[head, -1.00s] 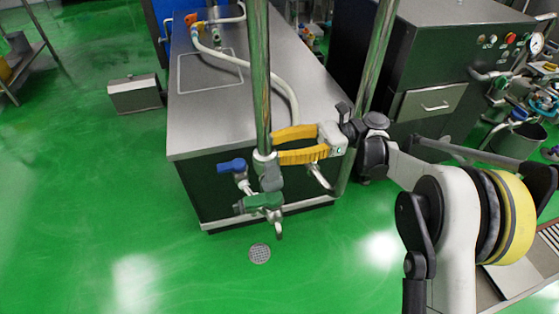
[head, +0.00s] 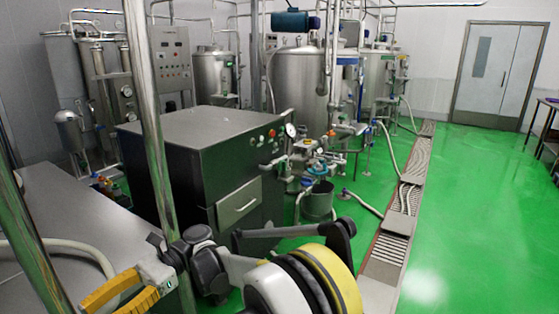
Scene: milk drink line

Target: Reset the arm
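My gripper (head: 100,302) is at the bottom left of the head view, with two yellow fingers set apart. It looks open, and no object shows between the fingers, though the fingertips run close to the picture's lower edge. My arm's white and yellow joints reach in from the bottom middle. The gripper is in front of the steel-topped bench (head: 70,225), to the right of a shiny upright pipe (head: 28,250). A second upright pipe (head: 150,140) rises behind the gripper.
A black cabinet with a steel top (head: 205,125) stands behind my arm. A metal bucket (head: 318,203), pipes and steel tanks (head: 300,85) are beyond it. A floor drain channel (head: 395,240) runs on the right. Green floor (head: 465,220) is open towards double doors (head: 497,72).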

